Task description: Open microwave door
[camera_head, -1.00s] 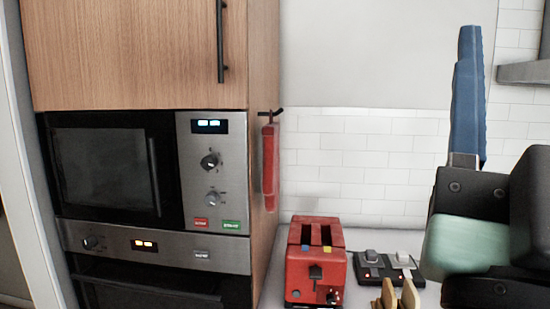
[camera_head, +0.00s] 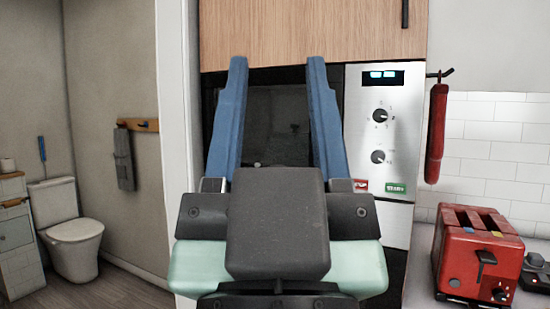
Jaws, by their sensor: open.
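The microwave (camera_head: 378,137) is built into a tall wood cabinet, with a dark glass door (camera_head: 275,125) and a steel control panel with two knobs at its right. My gripper (camera_head: 275,75) is in front of the door in the picture, its two blue fingers pointing up and wide apart, with nothing between them. The fingers and the gripper body cover much of the door and its lower edge. The door handle is hidden behind the right finger. The door looks shut. I cannot tell whether the gripper touches it.
A red toaster (camera_head: 477,253) stands on the counter at the right. A red cloth (camera_head: 437,133) hangs from a hook on the cabinet side. A white wall edge (camera_head: 172,150) is close at left. A toilet (camera_head: 76,240) stands beyond it, with open floor before it.

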